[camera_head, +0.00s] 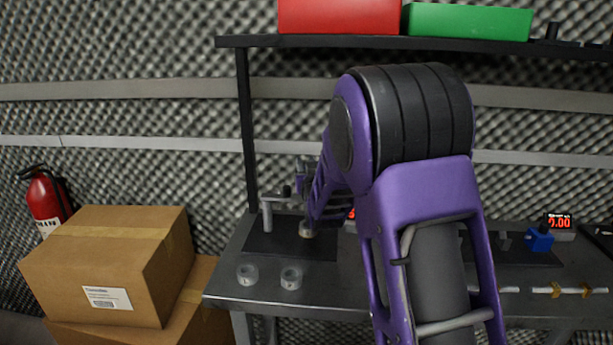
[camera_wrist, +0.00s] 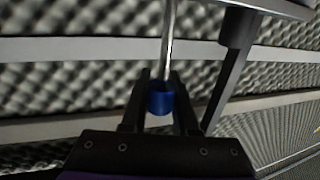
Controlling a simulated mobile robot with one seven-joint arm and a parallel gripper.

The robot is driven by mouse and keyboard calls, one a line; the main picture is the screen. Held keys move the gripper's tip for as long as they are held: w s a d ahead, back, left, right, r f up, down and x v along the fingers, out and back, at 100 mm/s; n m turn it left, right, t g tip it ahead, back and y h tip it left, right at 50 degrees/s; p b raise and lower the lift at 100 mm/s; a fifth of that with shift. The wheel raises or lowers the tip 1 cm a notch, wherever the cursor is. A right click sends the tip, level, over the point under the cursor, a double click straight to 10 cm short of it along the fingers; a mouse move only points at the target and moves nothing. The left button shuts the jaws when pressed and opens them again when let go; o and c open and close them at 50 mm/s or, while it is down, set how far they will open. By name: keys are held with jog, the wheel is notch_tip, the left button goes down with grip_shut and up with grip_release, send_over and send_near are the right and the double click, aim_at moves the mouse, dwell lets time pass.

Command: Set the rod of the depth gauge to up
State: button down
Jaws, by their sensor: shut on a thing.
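In the wrist view a thin silver rod (camera_wrist: 169,35) comes down from the top edge and ends in a blue cap (camera_wrist: 160,98). My gripper (camera_wrist: 160,85) has its two dark fingers on either side of the blue cap and is shut on it. In the head view my purple arm reaches over the left part of the bench to a small grey stand (camera_head: 267,214) on a dark mat. The arm hides most of the gauge, and I cannot make out the rod or its setting there.
Two clear rings (camera_head: 291,278) lie on the bench (camera_head: 225,291) in front of the mat. A display (camera_head: 559,222) reading 0.00 and a blue block (camera_head: 540,239) stand at the right. A shelf (camera_head: 340,42) with red and green bins runs above. Cardboard boxes (camera_head: 105,265) are at the left.

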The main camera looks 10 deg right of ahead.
jog(key=shift+w+r, duration=0.1)
jog(key=shift+r, duration=0.25)
jog(key=c, duration=0.9)
grip_release()
jog(key=shift+o, duration=1.2)
jog(key=shift+f, duration=0.1)
jog(key=s, duration=1.7)
jog(key=shift+s+d, duration=0.15)
jog(key=shift+s, duration=0.15)
